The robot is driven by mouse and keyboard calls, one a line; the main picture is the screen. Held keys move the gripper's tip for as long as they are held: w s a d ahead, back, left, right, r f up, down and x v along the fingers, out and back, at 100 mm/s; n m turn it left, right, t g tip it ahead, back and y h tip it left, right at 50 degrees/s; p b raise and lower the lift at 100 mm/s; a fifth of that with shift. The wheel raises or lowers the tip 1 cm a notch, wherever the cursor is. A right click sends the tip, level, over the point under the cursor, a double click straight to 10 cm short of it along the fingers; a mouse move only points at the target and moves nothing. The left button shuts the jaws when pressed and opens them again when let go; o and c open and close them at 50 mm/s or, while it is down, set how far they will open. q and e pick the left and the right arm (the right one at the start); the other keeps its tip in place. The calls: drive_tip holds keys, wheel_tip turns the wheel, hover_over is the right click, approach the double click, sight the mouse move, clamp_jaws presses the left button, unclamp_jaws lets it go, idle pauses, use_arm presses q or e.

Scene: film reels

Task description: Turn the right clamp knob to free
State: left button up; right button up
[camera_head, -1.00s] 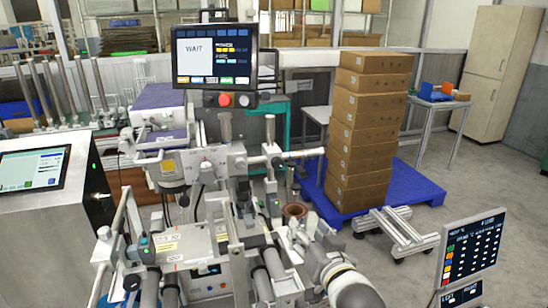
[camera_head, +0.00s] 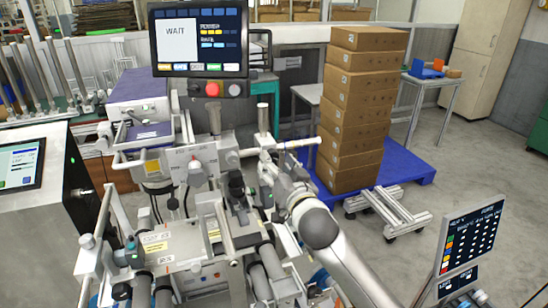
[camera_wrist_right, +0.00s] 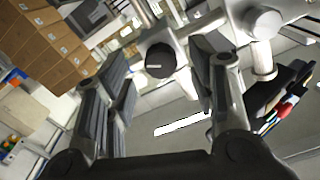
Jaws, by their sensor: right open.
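A round black knob (camera_wrist_right: 160,61) with a short white mark shows in the right wrist view, on a light metal part of the machine. My right gripper (camera_wrist_right: 165,64) is open, with its two dark fingers on either side of this knob in the picture. I cannot tell whether they touch it. In the head view my right gripper (camera_head: 270,168) is at the right part of the machine, and its wrist hides some of what lies behind. A dark knob-like part (camera_head: 237,184) shows just left of it; I cannot tell whether it is the same knob. My left gripper is not in view.
A light round knob (camera_wrist_right: 263,22) sits to the right in the wrist view. A screen reading WAIT (camera_head: 199,40) stands above the machine.

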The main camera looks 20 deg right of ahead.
sight(272, 156)
drive_tip(key=shift+w+r, duration=0.1)
drive_tip(key=shift+w, duration=1.15)
drive_tip(key=shift+s, duration=0.1)
drive_tip(key=c, duration=1)
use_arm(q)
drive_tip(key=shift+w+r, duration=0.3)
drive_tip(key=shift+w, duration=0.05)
